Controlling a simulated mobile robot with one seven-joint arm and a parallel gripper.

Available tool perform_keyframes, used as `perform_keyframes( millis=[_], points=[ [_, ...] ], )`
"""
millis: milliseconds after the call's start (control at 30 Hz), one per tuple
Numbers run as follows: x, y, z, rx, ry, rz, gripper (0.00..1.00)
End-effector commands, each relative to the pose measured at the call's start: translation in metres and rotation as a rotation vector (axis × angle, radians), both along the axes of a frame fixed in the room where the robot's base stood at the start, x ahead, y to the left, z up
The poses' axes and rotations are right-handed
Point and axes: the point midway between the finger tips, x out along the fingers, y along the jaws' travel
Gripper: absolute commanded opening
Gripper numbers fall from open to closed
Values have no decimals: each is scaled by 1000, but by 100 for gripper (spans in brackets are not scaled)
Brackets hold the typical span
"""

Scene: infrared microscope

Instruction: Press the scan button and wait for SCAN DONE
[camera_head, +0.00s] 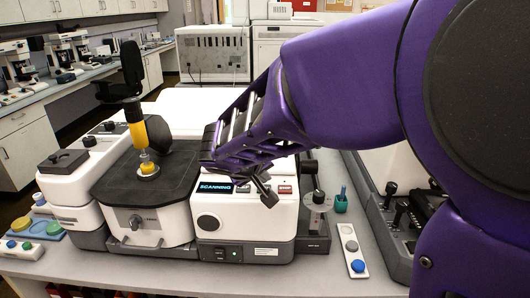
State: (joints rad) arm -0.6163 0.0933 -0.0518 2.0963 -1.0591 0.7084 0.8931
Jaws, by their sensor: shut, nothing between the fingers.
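The infrared microscope (145,222) stands on the bench, white and grey with a dark stage and a yellow-banded objective. Its right-hand module has a small display (215,187) that reads "SCANNING" in blue letters. To the right of the display is a row of small buttons, with a red one (286,189) at the right end. My gripper (268,200) is shut and empty, its tips pointing down at the front of this module. It covers part of the button row, so I cannot tell which button is the scan button or whether the tips touch one.
A teal cup (341,203) and a strip with a blue knob (354,258) are right of the microscope. A tray with coloured pieces (36,229) is at the left. A joystick console (398,215) is at the far right. The bench front (300,276) is clear.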

Motion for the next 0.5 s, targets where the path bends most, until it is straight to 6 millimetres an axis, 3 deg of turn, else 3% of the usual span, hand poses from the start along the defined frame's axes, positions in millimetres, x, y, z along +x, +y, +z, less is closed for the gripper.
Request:
perform_keyframes(
  millis=[500],
  points=[
    [0, 0, 46, 1, -2, -1, 0]
  ],
)
